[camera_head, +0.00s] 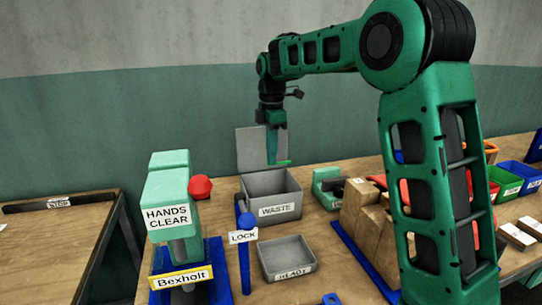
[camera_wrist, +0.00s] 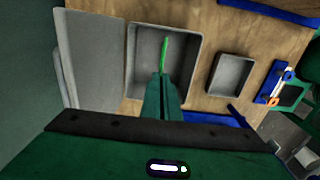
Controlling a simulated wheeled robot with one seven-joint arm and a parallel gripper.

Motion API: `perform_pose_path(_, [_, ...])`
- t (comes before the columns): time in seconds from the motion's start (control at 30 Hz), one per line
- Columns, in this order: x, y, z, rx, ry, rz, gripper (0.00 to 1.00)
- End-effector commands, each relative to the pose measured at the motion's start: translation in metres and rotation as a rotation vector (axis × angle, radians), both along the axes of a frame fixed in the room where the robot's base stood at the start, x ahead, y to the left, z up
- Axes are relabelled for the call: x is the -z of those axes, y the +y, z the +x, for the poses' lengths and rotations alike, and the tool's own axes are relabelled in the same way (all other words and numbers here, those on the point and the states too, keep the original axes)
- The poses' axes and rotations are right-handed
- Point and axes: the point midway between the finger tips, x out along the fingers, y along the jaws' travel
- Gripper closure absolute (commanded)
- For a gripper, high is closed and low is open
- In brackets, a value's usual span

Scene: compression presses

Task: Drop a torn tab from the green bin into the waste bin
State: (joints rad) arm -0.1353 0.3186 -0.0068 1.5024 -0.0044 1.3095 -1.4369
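A thin bright green tab (camera_head: 284,163) sticks out from the tips of my gripper (camera_head: 272,155). My gripper is shut on it, and the tab also shows beyond the fingertips in the wrist view (camera_wrist: 165,50). The gripper points down above the grey waste bin (camera_head: 250,204), whose hinged lid stands open behind it. In the wrist view the tab lies over the inside of the waste bin (camera_wrist: 188,72). The green bin (camera_head: 506,186) stands far to the right on the table, and its contents are hard to make out.
A grey READY tray (camera_head: 288,259) sits in front of the waste bin. A blue LOCK lever (camera_head: 243,240) and the teal press (camera_head: 168,212) with a red knob stand to the left. Wooden blocks (camera_head: 365,215) and a blue bin (camera_head: 520,173) are at the right.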

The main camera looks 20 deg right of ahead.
Motion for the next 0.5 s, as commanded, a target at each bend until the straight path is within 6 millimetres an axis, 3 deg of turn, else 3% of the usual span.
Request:
perform_pose_path(0.23, [0.010, 0.003, 0.000, -0.003, 0.001, 0.000, 1.00])
perform_pose_path(0.5, [0.039, 0.003, 0.000, -0.004, 0.002, 0.000, 1.00])
